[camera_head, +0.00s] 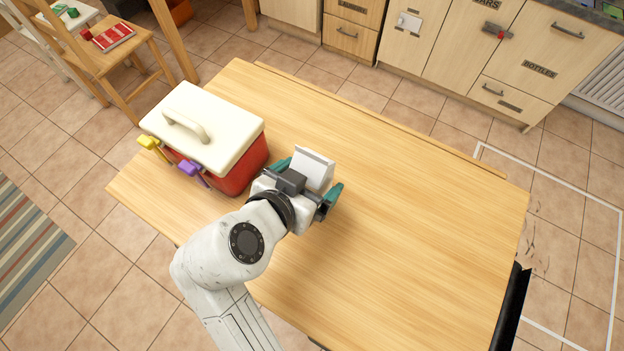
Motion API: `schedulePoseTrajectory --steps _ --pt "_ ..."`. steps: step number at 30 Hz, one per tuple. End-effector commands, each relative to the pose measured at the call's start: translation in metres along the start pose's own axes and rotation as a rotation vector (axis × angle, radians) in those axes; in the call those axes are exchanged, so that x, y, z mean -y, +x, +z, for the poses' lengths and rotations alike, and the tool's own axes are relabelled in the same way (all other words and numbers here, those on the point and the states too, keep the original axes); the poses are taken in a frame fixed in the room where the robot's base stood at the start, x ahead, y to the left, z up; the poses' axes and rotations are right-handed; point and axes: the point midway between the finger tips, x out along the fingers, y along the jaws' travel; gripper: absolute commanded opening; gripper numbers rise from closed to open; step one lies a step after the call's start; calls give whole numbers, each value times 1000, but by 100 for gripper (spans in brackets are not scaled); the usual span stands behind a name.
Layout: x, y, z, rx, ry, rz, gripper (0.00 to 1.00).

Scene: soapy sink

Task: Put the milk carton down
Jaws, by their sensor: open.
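The milk carton (313,167) is a small white box-like carton with a grey top edge. It appears to stand on the wooden table (400,210), just right of the red cooler. My gripper (311,184) is open, with one teal finger on each side of the carton. The gripper and wrist hide the carton's lower near part. I cannot tell whether the fingers touch it, and its contact with the table is hidden.
A red cooler (245,172) with a white lid stands close on the left, with yellow and purple latches on its front. The table's right half is clear. A wooden chair (110,58) and cabinets (470,50) stand beyond the table.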

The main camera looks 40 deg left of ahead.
Motion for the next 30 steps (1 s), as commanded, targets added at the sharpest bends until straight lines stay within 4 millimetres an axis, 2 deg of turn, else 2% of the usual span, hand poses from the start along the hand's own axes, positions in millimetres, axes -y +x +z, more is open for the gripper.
schedulePoseTrajectory --steps 4,12,30 --pt "0 12 -1 -1 1 0 94" --pt "0 14 -1 -1 1 0 92" --pt "0 14 -1 -2 1 0 34"
